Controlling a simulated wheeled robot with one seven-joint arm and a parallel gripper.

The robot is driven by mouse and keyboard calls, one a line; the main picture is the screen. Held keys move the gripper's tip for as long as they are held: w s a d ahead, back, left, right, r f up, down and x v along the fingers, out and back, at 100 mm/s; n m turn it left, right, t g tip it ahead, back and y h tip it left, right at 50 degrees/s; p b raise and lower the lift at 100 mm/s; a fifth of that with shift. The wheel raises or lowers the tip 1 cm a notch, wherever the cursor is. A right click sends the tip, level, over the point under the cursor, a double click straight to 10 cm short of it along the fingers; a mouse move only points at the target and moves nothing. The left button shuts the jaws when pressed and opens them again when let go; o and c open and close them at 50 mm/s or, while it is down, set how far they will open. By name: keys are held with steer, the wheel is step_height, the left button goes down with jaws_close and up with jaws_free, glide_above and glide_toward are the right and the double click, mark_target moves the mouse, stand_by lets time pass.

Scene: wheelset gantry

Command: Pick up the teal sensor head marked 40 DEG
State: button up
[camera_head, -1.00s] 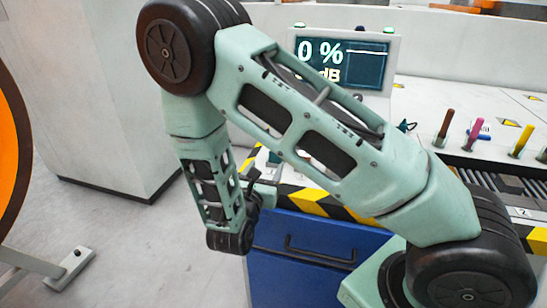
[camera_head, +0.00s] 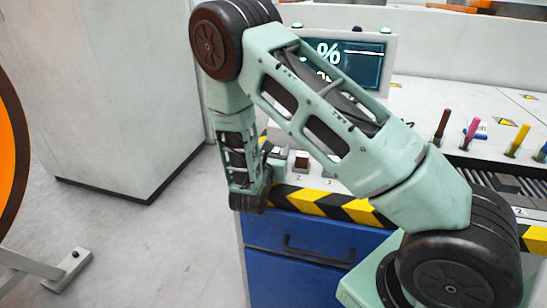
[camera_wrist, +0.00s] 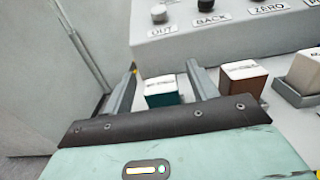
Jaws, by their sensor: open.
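In the wrist view a teal block with a white top (camera_wrist: 161,91) stands on the bench, seen between the two fingers of my gripper (camera_wrist: 164,78). The print on its top is too small to read. My gripper is open, its fingers apart with the teal block beyond and between them; I cannot tell whether they reach around it. In the head view my arm hides most of this corner, and the fingers are hard to make out.
A brown block with a white top (camera_wrist: 243,78) stands to the right, with a grey holder (camera_wrist: 302,76) beyond it. A grey control box (camera_wrist: 215,35) with labelled knobs stands behind. In the head view a blue cabinet (camera_head: 275,250) is below the striped bench edge (camera_head: 340,207); upright coloured handles (camera_head: 472,130) stand right.

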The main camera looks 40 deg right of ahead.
steer(key=c, duration=1.1)
